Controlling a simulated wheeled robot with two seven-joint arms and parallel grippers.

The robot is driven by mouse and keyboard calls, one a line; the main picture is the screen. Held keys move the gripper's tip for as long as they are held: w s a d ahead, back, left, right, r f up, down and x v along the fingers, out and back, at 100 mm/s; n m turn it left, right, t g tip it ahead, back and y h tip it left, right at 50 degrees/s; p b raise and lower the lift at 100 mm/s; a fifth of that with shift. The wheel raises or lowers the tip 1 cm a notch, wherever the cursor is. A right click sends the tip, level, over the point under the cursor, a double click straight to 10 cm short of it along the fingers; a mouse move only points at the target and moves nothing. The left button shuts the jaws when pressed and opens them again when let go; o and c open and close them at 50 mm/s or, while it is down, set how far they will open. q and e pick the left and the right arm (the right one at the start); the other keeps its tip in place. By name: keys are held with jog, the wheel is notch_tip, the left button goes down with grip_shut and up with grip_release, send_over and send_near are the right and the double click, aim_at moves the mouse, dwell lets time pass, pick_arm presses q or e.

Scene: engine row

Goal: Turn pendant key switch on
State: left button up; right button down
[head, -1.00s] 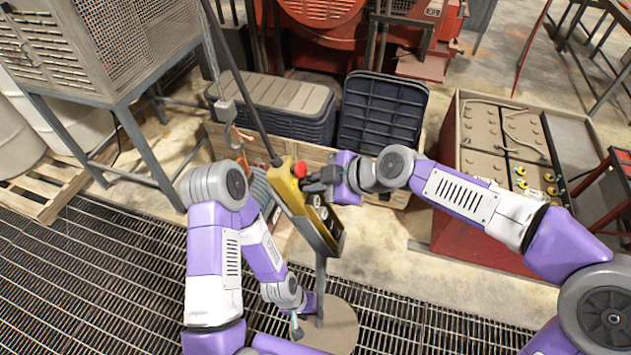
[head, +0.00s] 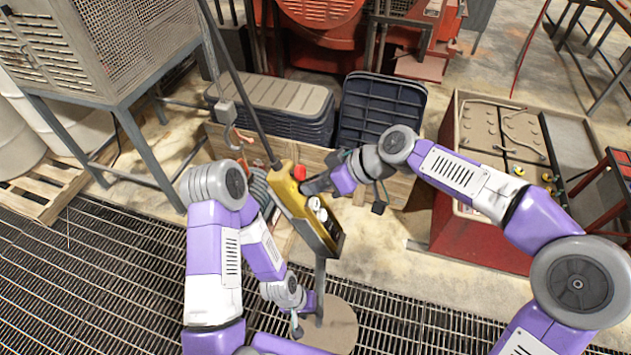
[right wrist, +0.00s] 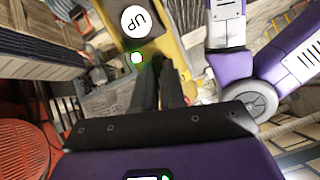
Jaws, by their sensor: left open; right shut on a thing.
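The yellow pendant (head: 290,195) hangs tilted on a dark cable, with a red button at its top and round white buttons below. My right gripper (head: 306,187) is at the pendant's upper right side, just below the red button, with its fingers shut. In the right wrist view the fingers (right wrist: 160,72) reach the yellow body beside the white UP button (right wrist: 138,21). A small greenish-white lit spot (right wrist: 137,57) shows left of the fingertips. The key switch is hidden between the fingers. My left gripper (head: 306,322) is open and empty, low beside the stand.
A post on a round base (head: 335,325) stands below the pendant. A hook (head: 232,128) hangs left of it. Behind are a wooden crate (head: 315,157) and dark bins (head: 380,115). A red battery box (head: 490,240) stands at the right.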

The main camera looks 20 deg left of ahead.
jog(key=shift+m+g, duration=0.4)
jog(key=shift+m, duration=0.6)
jog(key=shift+f, duration=0.1)
jog(key=c, duration=1.2)
grip_release()
jog(key=shift+a, duration=0.1)
jog(key=v, duration=0.7)
jog(key=shift+d, duration=0.25)
